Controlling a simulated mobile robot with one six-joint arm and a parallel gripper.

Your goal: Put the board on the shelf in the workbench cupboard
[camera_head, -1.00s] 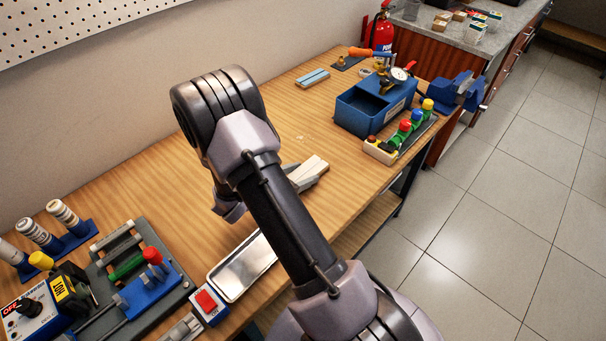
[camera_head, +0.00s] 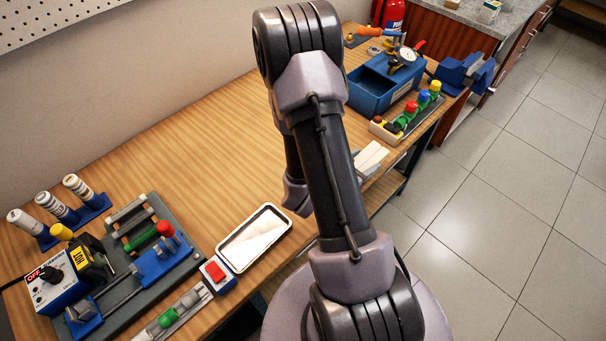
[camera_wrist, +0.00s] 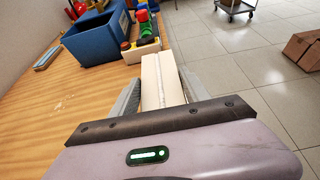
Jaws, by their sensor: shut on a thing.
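The pale board (camera_wrist: 160,82) is between the two grey fingers of my gripper (camera_wrist: 161,92) in the wrist view, pointing forward from the jaws. My gripper is shut on it. In the head view the board's white end (camera_head: 371,158) shows to the right of my arm, near the workbench's front edge; my arm hides the rest and most of the jaws. The wooden workbench (camera_head: 190,150) runs diagonally across the view. A red-brown cupboard front (camera_head: 470,45) shows under the stone counter at top right; no open cupboard shelf is clearly seen.
A blue box (camera_head: 378,90) and a rack with coloured caps (camera_head: 408,120) stand at the bench's far right, by a blue vise (camera_head: 466,72). A white-rimmed tray (camera_head: 254,238) lies near the front edge. The tiled floor (camera_head: 500,220) at right is clear.

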